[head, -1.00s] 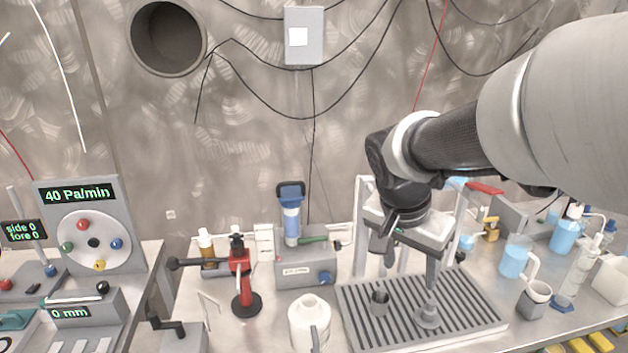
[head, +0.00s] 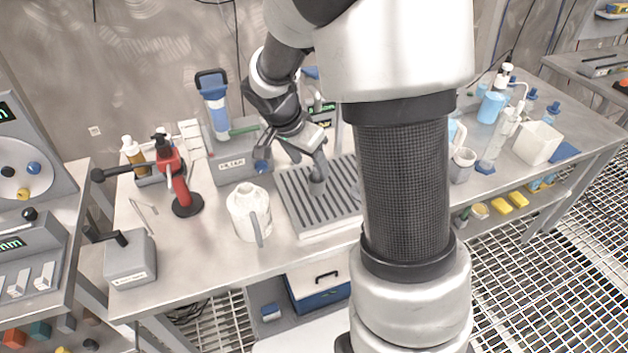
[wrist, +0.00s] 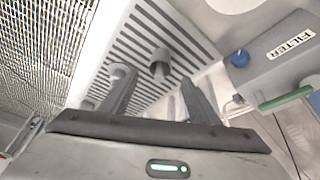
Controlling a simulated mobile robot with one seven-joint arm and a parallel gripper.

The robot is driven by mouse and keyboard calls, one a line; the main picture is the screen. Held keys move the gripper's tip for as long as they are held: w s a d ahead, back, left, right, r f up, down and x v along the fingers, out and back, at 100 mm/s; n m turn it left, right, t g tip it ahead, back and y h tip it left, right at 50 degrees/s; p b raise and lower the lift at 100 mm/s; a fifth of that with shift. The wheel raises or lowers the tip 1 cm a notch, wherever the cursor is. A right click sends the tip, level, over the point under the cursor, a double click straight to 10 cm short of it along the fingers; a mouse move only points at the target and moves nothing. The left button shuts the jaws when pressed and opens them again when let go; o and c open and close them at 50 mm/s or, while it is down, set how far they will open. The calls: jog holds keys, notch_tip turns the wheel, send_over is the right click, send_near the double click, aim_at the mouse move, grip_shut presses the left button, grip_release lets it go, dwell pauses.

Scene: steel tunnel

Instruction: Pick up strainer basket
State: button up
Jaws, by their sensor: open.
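A small dark grey cup (wrist: 160,62), which looks like the strainer basket, stands on the slatted drain rack (wrist: 180,18). In the wrist view it lies ahead of my gripper (wrist: 157,84), between the lines of its two fingers. The fingers are spread apart and nothing is held.
A white jug (head: 246,210) stands left of the rack. The filter box (head: 230,160) with its blue-capped cylinder is behind. A red stand (head: 183,190) is further left. Beakers and bottles (head: 495,125) stand right of my arm.

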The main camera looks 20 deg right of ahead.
aim_at(317, 180)
jog(key=x, duration=0.6)
jog(key=shift+w+d, duration=0.25)
jog(key=shift+d, duration=0.15)
jog(key=c, duration=1.2)
jog(key=shift+c, duration=0.2)
jog(key=shift+r, duration=0.15)
